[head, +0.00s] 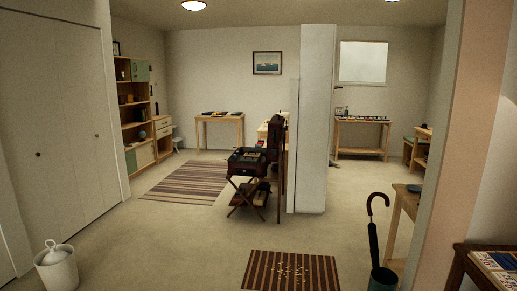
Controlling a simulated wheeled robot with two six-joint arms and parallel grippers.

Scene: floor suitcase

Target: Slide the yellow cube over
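I cannot make out a yellow cube in the head view. An open dark case (247,167) stands on a folding stand in the middle of the room, with small items in it too small to tell apart. Neither of my grippers is in view.
A striped rug (188,182) lies left of the stand. A striped mat (290,272) with small pale bits is in front. A white pillar (315,120) stands behind. A white bin (57,266) is at lower left, an umbrella (374,235) at right. Floor between is clear.

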